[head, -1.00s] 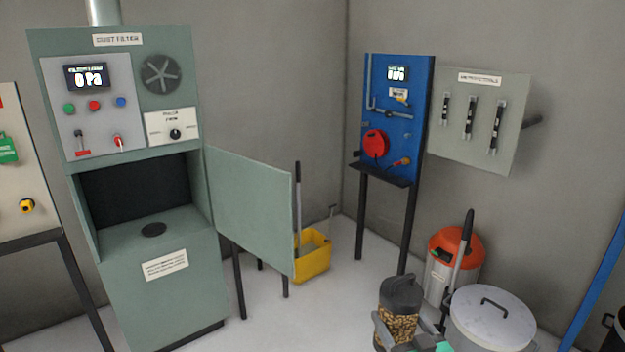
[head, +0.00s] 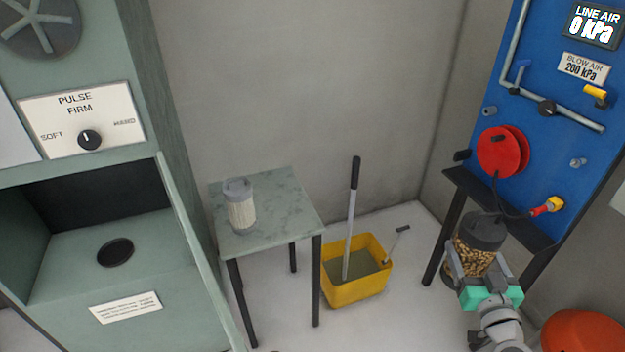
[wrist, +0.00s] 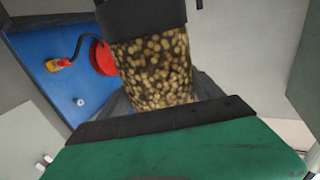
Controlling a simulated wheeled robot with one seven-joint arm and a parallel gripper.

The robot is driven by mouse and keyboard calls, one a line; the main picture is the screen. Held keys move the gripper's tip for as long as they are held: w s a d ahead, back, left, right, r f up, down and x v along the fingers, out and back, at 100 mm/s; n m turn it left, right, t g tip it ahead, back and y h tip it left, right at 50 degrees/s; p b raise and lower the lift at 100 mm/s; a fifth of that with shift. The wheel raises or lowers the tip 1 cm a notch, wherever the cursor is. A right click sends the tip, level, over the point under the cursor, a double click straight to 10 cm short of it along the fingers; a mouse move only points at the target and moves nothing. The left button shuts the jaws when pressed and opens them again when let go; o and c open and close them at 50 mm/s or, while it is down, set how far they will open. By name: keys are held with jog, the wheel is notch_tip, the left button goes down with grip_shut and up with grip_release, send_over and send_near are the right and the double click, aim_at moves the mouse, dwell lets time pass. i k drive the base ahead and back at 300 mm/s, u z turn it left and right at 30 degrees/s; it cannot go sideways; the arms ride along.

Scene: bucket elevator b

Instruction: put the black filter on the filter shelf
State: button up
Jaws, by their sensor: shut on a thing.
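The black filter (head: 484,232) has a dark cap and a body speckled tan and brown. My gripper (head: 476,270) is shut around its body and holds it roughly upright, in front of the blue panel at the right of the head view. The filter also fills the upper middle of the wrist view (wrist: 153,68). A small table with a pale green marbled top (head: 280,205), which looks like the filter shelf, stands left of centre, well apart from my gripper. A pale filter with a grey cap (head: 241,207) stands upright on its left part.
The green cabinet (head: 180,110) stands at the left, its open door (head: 190,225) edge-on beside the table. A yellow mop bucket (head: 358,288) stands on the floor between the table and the blue panel (head: 560,130). The right part of the tabletop is clear.

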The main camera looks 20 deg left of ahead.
aim_at(290, 212)
jog(key=i, duration=1.4)
jog(key=u, duration=3.1)
